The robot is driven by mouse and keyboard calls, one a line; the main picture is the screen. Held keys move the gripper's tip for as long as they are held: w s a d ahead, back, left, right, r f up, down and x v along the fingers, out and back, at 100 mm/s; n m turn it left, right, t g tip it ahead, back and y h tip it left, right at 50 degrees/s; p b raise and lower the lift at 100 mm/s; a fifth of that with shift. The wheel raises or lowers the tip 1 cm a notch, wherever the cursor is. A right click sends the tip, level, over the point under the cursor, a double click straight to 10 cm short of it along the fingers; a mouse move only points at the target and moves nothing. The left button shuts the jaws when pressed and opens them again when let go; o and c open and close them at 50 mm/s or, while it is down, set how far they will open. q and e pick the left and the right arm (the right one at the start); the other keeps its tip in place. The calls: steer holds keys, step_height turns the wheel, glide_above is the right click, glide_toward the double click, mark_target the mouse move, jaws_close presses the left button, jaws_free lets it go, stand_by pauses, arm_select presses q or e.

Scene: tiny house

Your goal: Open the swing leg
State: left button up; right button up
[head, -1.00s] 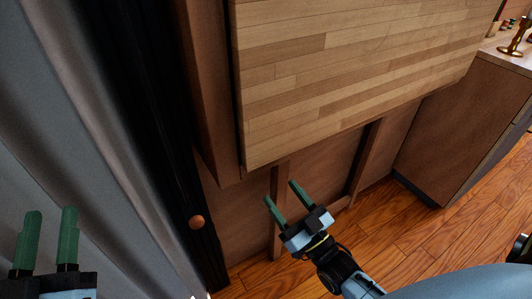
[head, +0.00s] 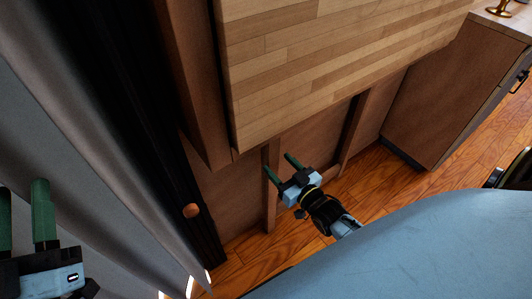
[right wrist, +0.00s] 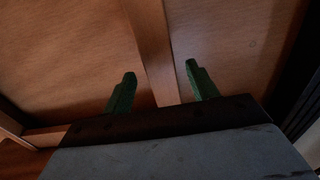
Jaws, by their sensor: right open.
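Under the light wood panel (head: 330,55) is a brown wooden frame that looks like the swing leg, with an upright post (head: 269,205) and another post (head: 352,130) to its right. My right gripper (head: 278,161) is open beside the left post, its fingers pointing towards it. In the right wrist view, a wooden bar (right wrist: 149,35) runs down between the two open green fingers (right wrist: 160,71). I cannot tell whether either finger touches it. My left gripper (head: 22,182) is open and empty at the left edge, apart from the frame.
A wooden cabinet (head: 435,100) stands at right. Wooden floor (head: 390,173) is clear between the frame and cabinet.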

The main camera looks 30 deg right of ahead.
mark_target(274, 161)
steer(key=w, duration=0.1)
steer(key=w+b, duration=0.1)
steer(key=w, duration=0.1)
steer(key=w+b, duration=0.1)
steer(key=w, duration=0.1)
steer(key=shift+w+a+f, duration=0.1)
steer(key=shift+w+a, duration=0.05)
steer(key=shift+a, duration=0.1)
arm_select(q)
steer(key=shift+s+a+r+t+h+b, duration=0.25)
steer(key=shift+s+r+t, duration=0.5)
steer(key=shift+t, duration=0.4)
steer(key=shift+s+a+r+t+h+b, duration=0.15)
steer(key=shift+s+r+t+h, duration=0.2)
steer(key=shift+s+r+t, duration=0.6)
arm_select(e)
steer(key=shift+w, duration=0.95)
arm_select(q)
steer(key=shift+w+f, duration=0.15)
steer(key=shift+f, duration=0.15)
arm_select(e)
steer(key=shift+s+a, duration=0.1)
jaws_close()
